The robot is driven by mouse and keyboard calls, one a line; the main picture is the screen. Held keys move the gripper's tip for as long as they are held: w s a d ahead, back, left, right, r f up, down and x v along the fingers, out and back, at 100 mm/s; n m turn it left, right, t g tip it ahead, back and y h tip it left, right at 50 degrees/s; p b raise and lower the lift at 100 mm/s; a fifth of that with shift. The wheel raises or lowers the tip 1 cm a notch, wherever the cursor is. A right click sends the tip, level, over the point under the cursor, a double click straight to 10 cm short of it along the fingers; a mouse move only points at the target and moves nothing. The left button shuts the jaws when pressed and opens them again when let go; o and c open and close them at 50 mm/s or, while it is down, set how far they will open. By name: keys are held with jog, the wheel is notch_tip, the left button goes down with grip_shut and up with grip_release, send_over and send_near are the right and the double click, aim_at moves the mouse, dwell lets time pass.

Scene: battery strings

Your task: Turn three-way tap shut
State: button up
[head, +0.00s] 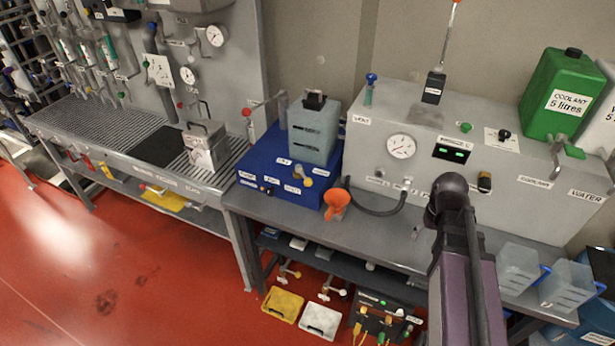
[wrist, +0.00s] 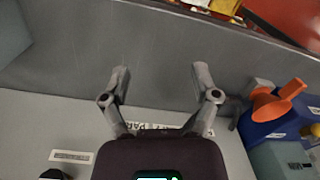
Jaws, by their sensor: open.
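My gripper (wrist: 160,76) is open and empty in the wrist view, its two grey fingers apart over a grey bench surface, with a partly covered label between them. I cannot tell for sure which fitting is the three-way tap. A red-knobbed valve (head: 247,112) stands left of that tank. My gripper appears apart from both.
The grey cabinet (head: 400,118) with a gauge stands behind. Clear tubs (head: 518,268) are at right.

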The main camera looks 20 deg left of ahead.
jog(key=w+a+r+n+p, duration=0.3)
jog(key=w+a, duration=0.3)
jog(key=a, duration=0.3)
jog(key=w+a+r+n+p, duration=0.3)
jog(key=w+a+r+n, duration=0.15)
jog(key=a, duration=0.45)
jog(key=n+g+p, duration=0.2)
jog(key=n+p, duration=0.3)
jog(key=n, duration=0.1)
send_near(309, 180)
jog(key=w+v, duration=0.1)
jog(key=v, duration=0.2)
jog(key=shift+s+r, duration=0.1)
jog(key=shift+s, duration=0.15)
jog(key=shift+b, duration=0.4)
jog(key=b+x, duration=1.3)
jog(key=shift+a+f, duration=0.2)
jog(key=shift+f, duration=0.2)
grip_shut()
